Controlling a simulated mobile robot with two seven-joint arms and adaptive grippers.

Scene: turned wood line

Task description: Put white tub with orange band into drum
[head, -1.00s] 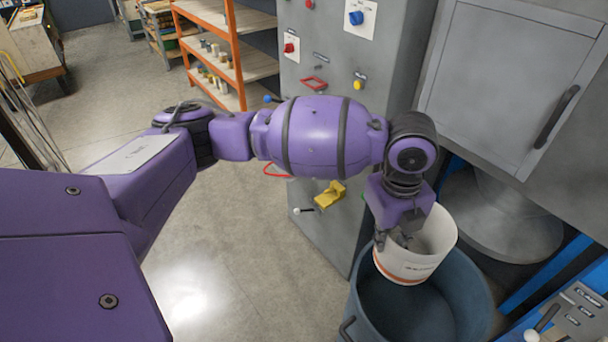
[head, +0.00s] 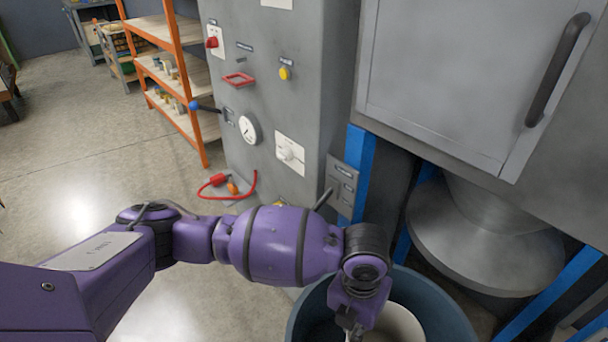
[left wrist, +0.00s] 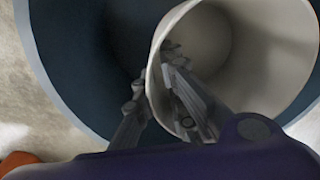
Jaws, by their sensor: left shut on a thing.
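The white tub (head: 402,325) is at the bottom of the head view, inside the mouth of the blue-grey drum (head: 447,296). Its orange band is hidden now. My left gripper (head: 350,330) is shut on the tub's wall, with its fingertips near the picture's lower edge. In the left wrist view the fingers (left wrist: 155,100) straddle the rim of the tub (left wrist: 245,50), one inside and one outside. The drum's rim (left wrist: 50,85) curves around at the left there. How far the tub is above the drum's floor I cannot tell. My right gripper is not seen.
A grey machine cabinet (head: 275,80) with knobs, a gauge and a red cable stands behind my arm. A grey door with a dark handle (head: 558,70) and a round metal hopper (head: 485,245) are to the right. Open floor (head: 80,170) lies left.

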